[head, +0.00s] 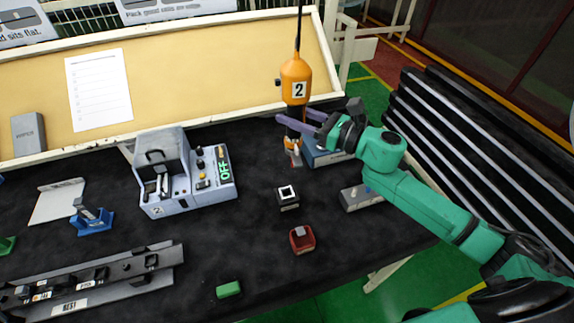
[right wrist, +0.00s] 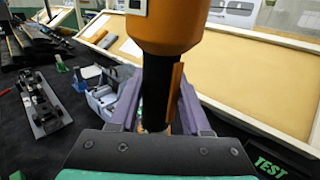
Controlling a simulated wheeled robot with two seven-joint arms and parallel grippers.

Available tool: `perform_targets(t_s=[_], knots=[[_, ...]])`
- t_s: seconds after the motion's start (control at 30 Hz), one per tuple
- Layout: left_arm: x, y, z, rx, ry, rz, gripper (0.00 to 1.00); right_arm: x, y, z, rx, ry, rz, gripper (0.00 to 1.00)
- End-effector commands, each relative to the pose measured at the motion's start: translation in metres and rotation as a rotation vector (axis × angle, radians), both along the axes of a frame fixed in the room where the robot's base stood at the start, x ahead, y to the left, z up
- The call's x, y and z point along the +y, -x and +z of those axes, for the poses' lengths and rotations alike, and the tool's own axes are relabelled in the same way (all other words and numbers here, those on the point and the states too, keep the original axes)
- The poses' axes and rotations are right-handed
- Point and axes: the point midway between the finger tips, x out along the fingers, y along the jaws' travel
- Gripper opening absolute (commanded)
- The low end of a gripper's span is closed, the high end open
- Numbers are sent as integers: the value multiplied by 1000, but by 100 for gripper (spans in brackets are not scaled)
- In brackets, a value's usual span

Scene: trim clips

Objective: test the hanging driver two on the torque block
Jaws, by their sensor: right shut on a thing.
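The orange driver (head: 296,80) marked 2 hangs upright from a dark cable at the back right of the table. My right gripper (head: 291,121) is shut on the driver below its label, one purple finger on each side. In the right wrist view the orange body (right wrist: 170,25) and its dark lower part stand between the fingers (right wrist: 160,108). A blue-grey block (head: 324,154), probably the torque block, sits right beside the driver's lower end, partly hidden by my gripper. A TEST label (right wrist: 270,165) shows in the right wrist view. I cannot tell whether the tip touches the block. My left gripper is not in view.
A grey machine (head: 187,180) with a green OFF display stands left of centre. A black-and-white block (head: 287,197), a red holder (head: 302,239), a grey block (head: 361,197) and a green block (head: 228,289) lie nearer. A long grey rail (head: 120,274) lies front left. A tan board borders the back.

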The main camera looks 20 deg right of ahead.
Motion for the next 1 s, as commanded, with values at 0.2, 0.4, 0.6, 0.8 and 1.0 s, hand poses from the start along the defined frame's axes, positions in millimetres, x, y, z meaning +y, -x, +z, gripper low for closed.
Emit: perform_targets(t_s=[0.2,0.4,0.6,0.8,1.0], knots=[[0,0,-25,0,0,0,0,-34,-32,-5,-1,3,-7,0],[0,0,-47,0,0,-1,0,-74,-69,-4,-1,0,-6,0],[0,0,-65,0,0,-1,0,-108,-100,-2,3,-1,-3,0],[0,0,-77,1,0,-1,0,-130,-122,-1,7,0,-1,0],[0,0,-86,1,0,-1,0,-144,-134,-1,9,1,-1,0]])
